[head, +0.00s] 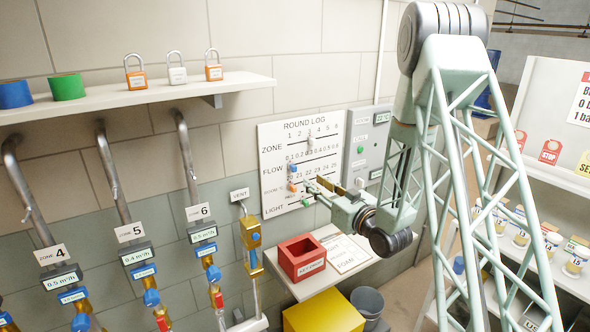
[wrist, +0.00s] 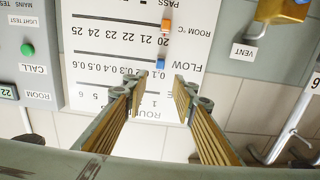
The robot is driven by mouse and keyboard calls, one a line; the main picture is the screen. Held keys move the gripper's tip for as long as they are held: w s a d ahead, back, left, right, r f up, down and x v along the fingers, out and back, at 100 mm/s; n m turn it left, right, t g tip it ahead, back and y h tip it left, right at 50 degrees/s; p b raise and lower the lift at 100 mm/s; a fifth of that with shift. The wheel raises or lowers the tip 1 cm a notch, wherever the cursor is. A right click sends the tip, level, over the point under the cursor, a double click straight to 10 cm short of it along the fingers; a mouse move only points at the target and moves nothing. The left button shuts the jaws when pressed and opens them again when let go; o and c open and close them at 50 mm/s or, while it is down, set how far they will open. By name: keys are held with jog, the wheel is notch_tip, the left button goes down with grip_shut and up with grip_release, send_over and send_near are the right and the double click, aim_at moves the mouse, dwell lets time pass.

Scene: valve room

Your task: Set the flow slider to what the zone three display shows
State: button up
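The white round log board (head: 285,206) hangs on the wall in the head view and appears upside down in the wrist view (wrist: 110,15). Its blue flow slider (wrist: 160,63) stands at the low end of the flow scale, near 0, and also shows in the head view (head: 292,167). My gripper (head: 322,186) is in front of the board. In the wrist view my gripper (wrist: 161,80) is open and empty, its two fingers apart on either side of the blue slider's line. Contact cannot be told. The zone three display is not in view.
Displays for zone 4 (head: 62,281), zone 5 (head: 137,253) and zone 6 (head: 203,233) are on the left. The orange room slider (wrist: 166,26) is close to the blue one. A grey panel (head: 370,150) adjoins the board. A red box (head: 302,258) stands on the shelf below.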

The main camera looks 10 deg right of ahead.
aim_at(295, 168)
jog(key=shift+w, duration=0.1)
jog(key=shift+p+x, duration=0.9)
jog(key=shift+x, duration=5.85)
grip_shut()
